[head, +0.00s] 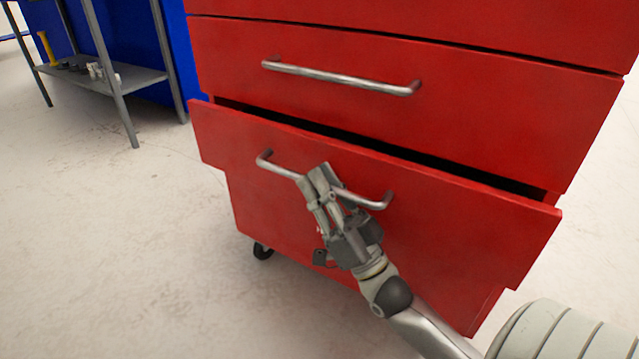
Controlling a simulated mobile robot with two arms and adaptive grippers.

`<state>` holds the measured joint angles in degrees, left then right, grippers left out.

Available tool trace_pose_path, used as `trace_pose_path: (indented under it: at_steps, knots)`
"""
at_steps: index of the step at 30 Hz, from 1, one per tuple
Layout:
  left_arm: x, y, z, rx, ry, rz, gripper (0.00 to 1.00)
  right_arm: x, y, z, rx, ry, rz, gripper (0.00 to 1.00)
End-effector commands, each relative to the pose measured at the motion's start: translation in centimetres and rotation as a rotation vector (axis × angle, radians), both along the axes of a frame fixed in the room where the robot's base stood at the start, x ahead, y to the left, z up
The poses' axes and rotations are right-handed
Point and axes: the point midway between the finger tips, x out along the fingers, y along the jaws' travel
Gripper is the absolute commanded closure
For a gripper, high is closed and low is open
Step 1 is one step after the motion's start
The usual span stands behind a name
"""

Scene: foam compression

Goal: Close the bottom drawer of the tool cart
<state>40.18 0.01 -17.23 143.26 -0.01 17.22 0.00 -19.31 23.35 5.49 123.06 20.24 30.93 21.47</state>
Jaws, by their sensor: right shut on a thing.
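The red tool cart (400,55) fills the middle and right of the head view. Its bottom drawer (440,230) stands open a little, with a dark gap along its top edge. The drawer has a silver bar handle (371,202). My right gripper (318,174) is shut on the middle of this handle, its fingers covering that part of the bar. The drawer above is shut and has its own silver handle (340,77). My left gripper is not in view.
A grey metal shelf (135,78) with a yellow tool (46,47) and small items stands at the far left, by a blue panel (130,35). A black caster (262,251) shows under the cart. The pale floor (110,240) at left is clear.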

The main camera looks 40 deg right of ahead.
Motion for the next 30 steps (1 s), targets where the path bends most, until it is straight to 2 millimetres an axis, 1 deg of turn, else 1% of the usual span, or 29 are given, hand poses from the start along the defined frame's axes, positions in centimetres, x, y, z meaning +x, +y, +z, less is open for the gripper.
trace_pose_path:
  at_steps: [3,5,9,13,22,23,27,30]
  knots:
    - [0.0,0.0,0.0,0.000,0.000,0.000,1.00,0.0,0.0,0.0,0.000,0.001,0.000,1.00]
    - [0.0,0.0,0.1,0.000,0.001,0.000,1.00,0.2,-0.4,0.0,-0.001,0.002,0.000,1.00]
    - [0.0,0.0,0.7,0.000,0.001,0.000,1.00,1.2,-2.6,0.0,-0.004,0.004,-0.002,1.00]
    - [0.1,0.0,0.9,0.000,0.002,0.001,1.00,1.7,-4.0,0.0,-0.002,0.004,-0.001,1.00]
    - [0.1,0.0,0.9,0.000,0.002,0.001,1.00,1.8,-4.5,-0.1,0.000,0.003,-0.005,1.00]
    - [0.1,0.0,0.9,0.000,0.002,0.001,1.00,1.8,-4.5,-0.1,0.001,0.002,-0.005,0.85]
    - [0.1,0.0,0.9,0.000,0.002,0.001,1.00,1.8,-4.5,0.0,0.001,0.003,-0.005,0.67]
    - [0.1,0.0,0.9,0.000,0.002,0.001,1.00,1.8,-4.4,0.0,0.000,0.002,-0.003,0.66]
